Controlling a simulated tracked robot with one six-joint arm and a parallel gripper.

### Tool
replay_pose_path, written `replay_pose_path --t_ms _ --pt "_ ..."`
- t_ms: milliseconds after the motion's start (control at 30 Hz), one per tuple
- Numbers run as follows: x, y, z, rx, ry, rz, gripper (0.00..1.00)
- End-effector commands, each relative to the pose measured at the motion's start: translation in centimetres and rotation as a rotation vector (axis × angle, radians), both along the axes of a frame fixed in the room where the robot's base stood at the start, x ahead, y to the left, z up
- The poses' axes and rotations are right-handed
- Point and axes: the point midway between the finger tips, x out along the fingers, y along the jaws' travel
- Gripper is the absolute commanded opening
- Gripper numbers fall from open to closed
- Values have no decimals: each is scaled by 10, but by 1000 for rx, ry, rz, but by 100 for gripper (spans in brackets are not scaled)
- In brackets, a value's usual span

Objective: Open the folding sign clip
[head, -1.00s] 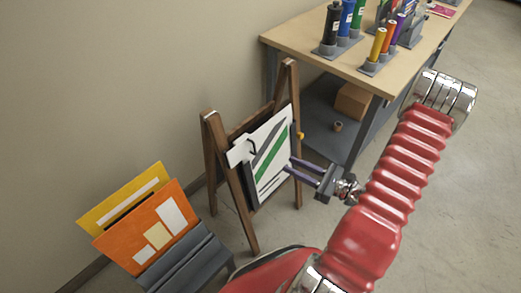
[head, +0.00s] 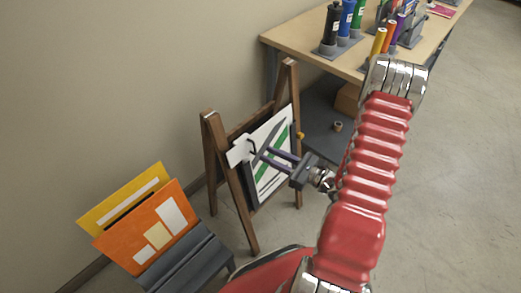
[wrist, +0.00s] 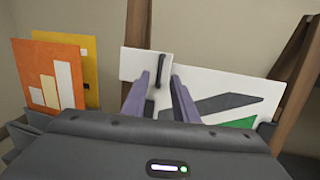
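A wooden folding easel sign (head: 234,197) stands by the wall and carries a white sheet (head: 271,180) with green and dark stripes. At the sheet's upper left is a white plate, likely the clip (head: 237,152), with a black upright handle (head: 251,146). In the wrist view, the white plate (wrist: 132,62) and the handle (wrist: 161,70) are plain to see. My gripper (head: 262,154) is open with purple fingers pointing at the sign. In the wrist view, the gripper (wrist: 160,75) has the handle showing between its fingertips; I cannot tell if they touch it.
A dark rack (head: 187,262) with orange (head: 150,225) and yellow (head: 120,198) boards stands left of the easel. A wooden-topped bench (head: 310,42) with coloured bottles is behind at the right. The floor (head: 455,180) on the right is clear.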

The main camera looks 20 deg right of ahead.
Motion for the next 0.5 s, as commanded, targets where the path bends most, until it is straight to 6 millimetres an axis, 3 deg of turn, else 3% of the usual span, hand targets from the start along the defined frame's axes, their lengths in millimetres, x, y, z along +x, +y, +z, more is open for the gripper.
replay_pose_path --t_ms 300,500 --pt "31 21 0 -1 -1 2 26" --pt "41 27 0 -1 -1 0 26"
